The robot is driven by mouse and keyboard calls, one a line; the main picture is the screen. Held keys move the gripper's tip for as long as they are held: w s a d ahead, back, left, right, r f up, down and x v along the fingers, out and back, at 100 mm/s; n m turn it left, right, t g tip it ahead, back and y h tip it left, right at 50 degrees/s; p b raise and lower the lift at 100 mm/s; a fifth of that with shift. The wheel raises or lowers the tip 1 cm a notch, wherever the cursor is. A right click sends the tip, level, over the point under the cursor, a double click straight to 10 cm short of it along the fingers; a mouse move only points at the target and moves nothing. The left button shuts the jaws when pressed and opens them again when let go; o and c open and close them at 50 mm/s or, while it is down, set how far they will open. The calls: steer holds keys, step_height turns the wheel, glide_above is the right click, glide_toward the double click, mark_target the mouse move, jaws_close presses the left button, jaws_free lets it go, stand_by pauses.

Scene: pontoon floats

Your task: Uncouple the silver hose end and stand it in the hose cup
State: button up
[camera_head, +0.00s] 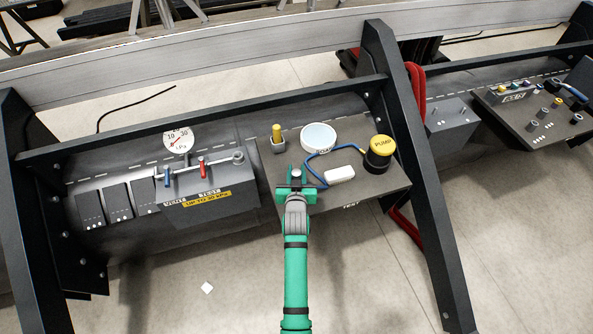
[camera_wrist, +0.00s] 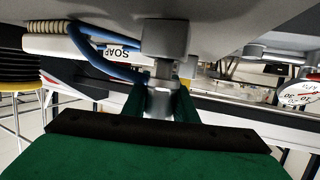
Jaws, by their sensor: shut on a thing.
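My gripper (camera_head: 296,182) is shut on the silver hose end (camera_head: 296,174) near the front left of the dark bench plate. In the wrist view the silver hose end (camera_wrist: 162,103) sits between the green fingers. A thick grey cylinder (camera_wrist: 165,42) is in line with it, joined to view by a narrow neck; I cannot tell whether this is a coupling or the hose cup. The blue hose (camera_head: 309,165) curves from beside the pump towards my gripper, and also shows in the wrist view (camera_wrist: 92,58). I cannot identify the hose cup for certain.
A yellow-topped pump (camera_head: 381,148), a white block (camera_head: 340,174), a round white dish (camera_head: 318,137) and a yellow peg (camera_head: 277,131) in a grey holder stand around my gripper. A lever panel (camera_head: 207,186) with a gauge (camera_head: 178,138) lies left. A black beam (camera_head: 409,150) stands right.

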steer(key=shift+f, duration=1)
steer(key=o, duration=1.2)
steer(key=shift+s, duration=0.1)
steer(key=v, duration=1)
steer(key=shift+s+r, duration=0.15)
steer(key=shift+s, duration=0.15)
